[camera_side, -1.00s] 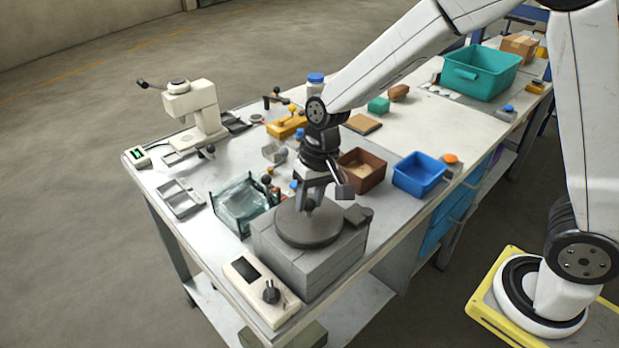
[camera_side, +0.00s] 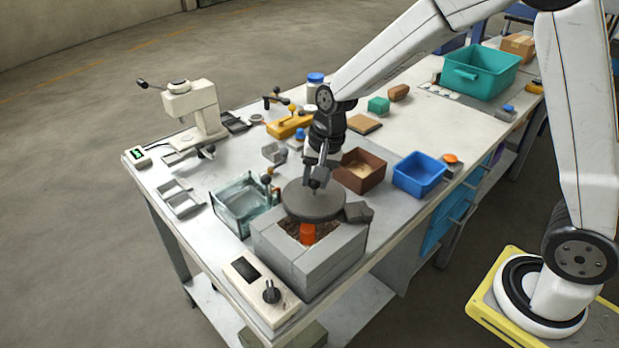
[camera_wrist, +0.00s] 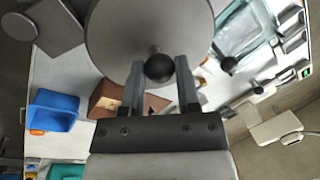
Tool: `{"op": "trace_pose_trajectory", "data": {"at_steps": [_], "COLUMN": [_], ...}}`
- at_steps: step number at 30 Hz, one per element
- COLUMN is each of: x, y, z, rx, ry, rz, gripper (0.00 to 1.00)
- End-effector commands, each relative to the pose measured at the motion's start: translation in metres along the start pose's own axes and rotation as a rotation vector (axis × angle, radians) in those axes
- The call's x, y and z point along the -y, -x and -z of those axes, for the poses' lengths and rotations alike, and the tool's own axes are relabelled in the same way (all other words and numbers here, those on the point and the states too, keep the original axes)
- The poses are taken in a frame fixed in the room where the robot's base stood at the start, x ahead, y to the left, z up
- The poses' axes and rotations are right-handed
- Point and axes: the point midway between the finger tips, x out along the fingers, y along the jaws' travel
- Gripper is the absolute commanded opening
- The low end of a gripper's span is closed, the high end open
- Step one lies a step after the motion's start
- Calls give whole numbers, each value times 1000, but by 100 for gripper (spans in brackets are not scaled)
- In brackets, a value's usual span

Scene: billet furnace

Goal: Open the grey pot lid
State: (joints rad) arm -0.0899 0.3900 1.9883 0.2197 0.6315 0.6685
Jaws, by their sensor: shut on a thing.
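The grey pot lid (camera_side: 313,203) is a round dark disc, raised and tilted above the grey block furnace (camera_side: 318,264). Under it the furnace opening shows, with a glowing orange billet (camera_side: 308,233) inside. My gripper (camera_side: 316,184) is shut on the lid's knob from above. In the wrist view the lid (camera_wrist: 140,35) fills the upper middle, and its dark ball knob (camera_wrist: 160,68) sits between the two fingers of my gripper (camera_wrist: 160,80). Part of the opening is hidden behind the lid.
A dark hinge-like block (camera_side: 357,212) sits at the furnace's right corner. A glass tank (camera_side: 240,205) stands left of the furnace, a control box with a knob (camera_side: 262,290) in front. A brown bin (camera_side: 361,171) and blue bin (camera_side: 419,174) stand behind right.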

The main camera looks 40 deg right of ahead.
Motion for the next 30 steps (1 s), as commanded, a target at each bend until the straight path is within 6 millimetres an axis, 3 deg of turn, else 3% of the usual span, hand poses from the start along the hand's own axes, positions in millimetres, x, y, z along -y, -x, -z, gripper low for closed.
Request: {"op": "trace_pose_trajectory", "data": {"at_steps": [15, 30], "x": [-36, -64], "y": [8, 14], "z": [43, 57], "rx": [-95, -150], "ry": [-477, -757], "rz": [1, 3], "gripper": [0, 0]}}
